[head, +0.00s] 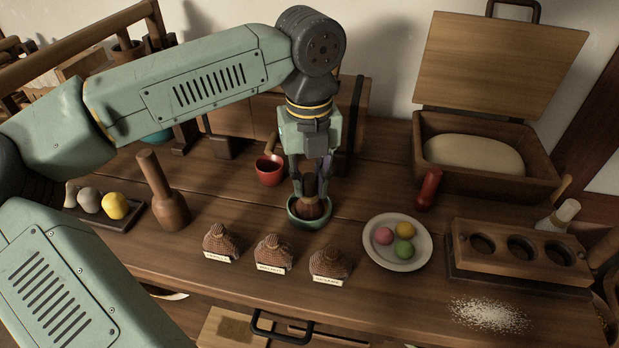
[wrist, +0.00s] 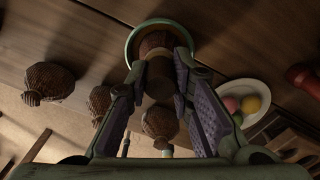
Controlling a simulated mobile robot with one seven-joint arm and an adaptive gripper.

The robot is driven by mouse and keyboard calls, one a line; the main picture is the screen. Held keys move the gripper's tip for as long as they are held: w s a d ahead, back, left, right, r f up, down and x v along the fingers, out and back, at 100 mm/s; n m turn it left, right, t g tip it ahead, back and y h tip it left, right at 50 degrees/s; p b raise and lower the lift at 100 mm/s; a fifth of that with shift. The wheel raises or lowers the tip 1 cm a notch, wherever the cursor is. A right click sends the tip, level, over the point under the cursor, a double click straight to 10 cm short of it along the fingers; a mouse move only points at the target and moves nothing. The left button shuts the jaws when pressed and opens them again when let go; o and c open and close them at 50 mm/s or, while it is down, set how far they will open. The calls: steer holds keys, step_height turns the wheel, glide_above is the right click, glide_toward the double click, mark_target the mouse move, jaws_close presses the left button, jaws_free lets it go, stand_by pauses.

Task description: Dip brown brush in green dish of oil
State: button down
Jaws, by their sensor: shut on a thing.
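The brown brush (head: 311,206) is upright with its bristle end down inside the green dish (head: 296,222). In the wrist view the brush (wrist: 158,76) is between my fingers, and the rim of the green dish (wrist: 133,36) circles its far end. My gripper (head: 311,180) points down above the dish and is shut on the brush handle. The oil itself is hidden by the brush and the rim, so I cannot tell how deep the bristles sit.
A red cup (head: 270,171) stands close behind left of the dish. Several woven brown objects with labels, one of them (head: 274,253), line the front. A white plate (head: 398,262) with coloured balls is at right. A wooden pestle (head: 166,195) stands left.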

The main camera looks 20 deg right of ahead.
steer(key=shift+r+p, duration=2)
steer(key=shift+r, duration=1.45)
steer(key=shift+d, duration=0.1)
